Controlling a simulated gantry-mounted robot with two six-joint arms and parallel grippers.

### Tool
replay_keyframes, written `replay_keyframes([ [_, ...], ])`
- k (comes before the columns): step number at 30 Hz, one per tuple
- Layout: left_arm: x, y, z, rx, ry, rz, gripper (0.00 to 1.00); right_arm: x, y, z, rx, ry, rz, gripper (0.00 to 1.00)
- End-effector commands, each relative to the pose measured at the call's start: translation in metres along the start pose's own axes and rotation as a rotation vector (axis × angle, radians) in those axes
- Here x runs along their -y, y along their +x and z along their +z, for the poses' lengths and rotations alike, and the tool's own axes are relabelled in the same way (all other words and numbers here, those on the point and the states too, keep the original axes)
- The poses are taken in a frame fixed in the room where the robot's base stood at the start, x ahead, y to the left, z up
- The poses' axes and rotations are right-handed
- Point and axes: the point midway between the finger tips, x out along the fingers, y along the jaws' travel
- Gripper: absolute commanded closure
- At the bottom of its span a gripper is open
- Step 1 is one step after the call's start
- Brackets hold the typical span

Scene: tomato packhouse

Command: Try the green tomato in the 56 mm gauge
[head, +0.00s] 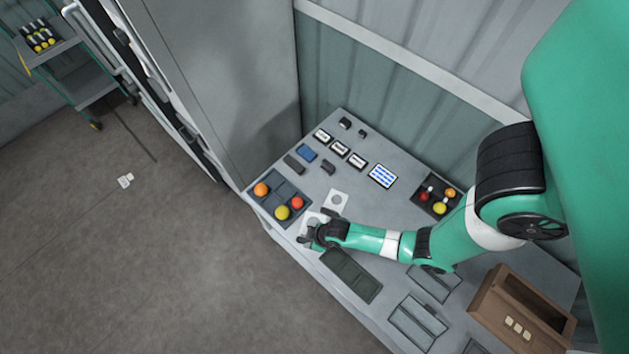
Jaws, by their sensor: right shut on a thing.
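My right gripper (308,238) is at the front edge of the grey bench, just right of the dark tray (279,189). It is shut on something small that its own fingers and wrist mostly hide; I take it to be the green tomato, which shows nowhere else. Two white gauge plates with round holes lie by the gripper: one plate (336,199) is clear behind it, the other plate (311,217) is partly covered by it. Their size marks are too small to read. My left gripper is out of view.
The dark tray holds an orange (261,189), a yellow (282,212) and a red tomato (297,202). A second tray (421,207) holds several small fruits. A dark green mat (351,275), a brown box (487,305) and a labelled panel (382,176) also occupy the bench.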

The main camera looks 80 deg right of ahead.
Motion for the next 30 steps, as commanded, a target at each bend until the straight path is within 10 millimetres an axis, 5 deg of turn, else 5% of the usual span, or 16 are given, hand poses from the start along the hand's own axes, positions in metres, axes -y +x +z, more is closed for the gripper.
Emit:
replay_keyframes([
  [13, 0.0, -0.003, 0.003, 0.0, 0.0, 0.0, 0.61, 0.013, 0.005, -0.006, -0.007, -0.049, -0.019, 1.0],
  [30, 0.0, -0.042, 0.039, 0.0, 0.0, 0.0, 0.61, 0.013, 0.056, 0.015, -0.007, -0.049, -0.019, 1.0],
])
